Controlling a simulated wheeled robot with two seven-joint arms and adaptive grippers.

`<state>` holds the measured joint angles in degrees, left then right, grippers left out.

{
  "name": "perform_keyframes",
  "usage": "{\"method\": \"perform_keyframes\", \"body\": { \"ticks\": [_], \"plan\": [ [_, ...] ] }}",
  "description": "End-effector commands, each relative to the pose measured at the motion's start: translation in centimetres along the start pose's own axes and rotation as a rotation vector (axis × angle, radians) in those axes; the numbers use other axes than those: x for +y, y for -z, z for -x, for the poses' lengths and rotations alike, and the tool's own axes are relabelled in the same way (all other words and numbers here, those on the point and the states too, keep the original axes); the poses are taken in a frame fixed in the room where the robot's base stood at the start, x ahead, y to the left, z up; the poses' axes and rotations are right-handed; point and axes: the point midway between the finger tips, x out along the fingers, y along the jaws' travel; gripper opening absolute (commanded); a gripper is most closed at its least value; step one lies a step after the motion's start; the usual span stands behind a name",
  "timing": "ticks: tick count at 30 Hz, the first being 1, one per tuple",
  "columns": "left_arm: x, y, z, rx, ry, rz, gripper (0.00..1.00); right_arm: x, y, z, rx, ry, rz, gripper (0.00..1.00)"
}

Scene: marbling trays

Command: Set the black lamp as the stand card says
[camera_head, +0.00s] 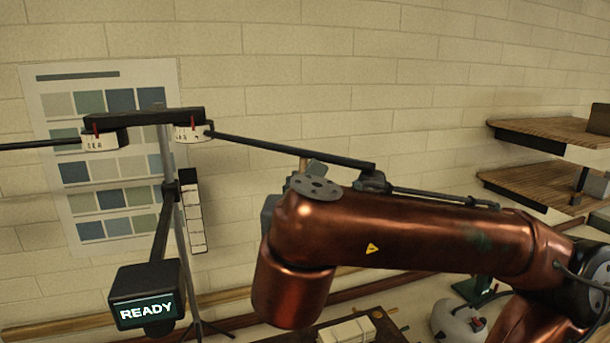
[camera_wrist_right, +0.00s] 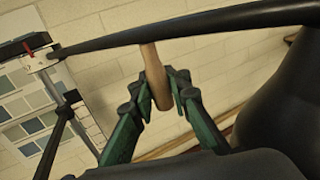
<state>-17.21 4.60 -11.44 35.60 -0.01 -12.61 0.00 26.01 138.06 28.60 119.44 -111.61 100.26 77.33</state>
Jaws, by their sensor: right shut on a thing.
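A black boom (camera_head: 290,149) runs right from a dark stand (camera_head: 183,225). A white dial with a red pointer (camera_head: 190,132) sits at its root; its marks are too small to read. In the wrist view, a wooden handle (camera_wrist_right: 156,78) hangs from the black boom (camera_wrist_right: 190,25). My right gripper (camera_wrist_right: 160,92), with green fingers, is shut around this handle. In the head view my copper right arm hides that gripper. A large dark shape (camera_wrist_right: 285,95) at the right of the wrist view may be the lamp; I cannot tell. My left gripper is out of view.
A second boom (camera_head: 40,145) with its own dial (camera_head: 100,140) points left. A display (camera_head: 148,300) reads READY. A white segmented strip (camera_head: 193,212) hangs by the stand. A colour chart (camera_head: 50,83) is on the brick wall. Wooden shelves (camera_head: 555,130) are at right.

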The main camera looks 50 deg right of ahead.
Motion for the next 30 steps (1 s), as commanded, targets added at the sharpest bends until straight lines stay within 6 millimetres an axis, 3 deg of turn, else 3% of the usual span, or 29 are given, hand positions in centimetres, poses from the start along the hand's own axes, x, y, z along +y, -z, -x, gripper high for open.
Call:
{"method": "perform_keyframes", "body": {
  "ticks": [9,27,28,30],
  "plan": [
    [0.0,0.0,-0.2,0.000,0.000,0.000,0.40,0.5,0.0,1.8,0.000,0.084,0.001,0.00],
    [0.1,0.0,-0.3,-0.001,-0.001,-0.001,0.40,0.6,0.0,2.3,0.001,0.104,0.000,0.00],
    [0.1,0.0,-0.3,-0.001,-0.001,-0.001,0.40,0.6,0.0,2.3,0.001,0.104,0.000,0.16],
    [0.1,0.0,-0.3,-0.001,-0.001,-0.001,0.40,0.6,0.0,2.3,0.001,0.104,0.000,0.21]
  ]
}}
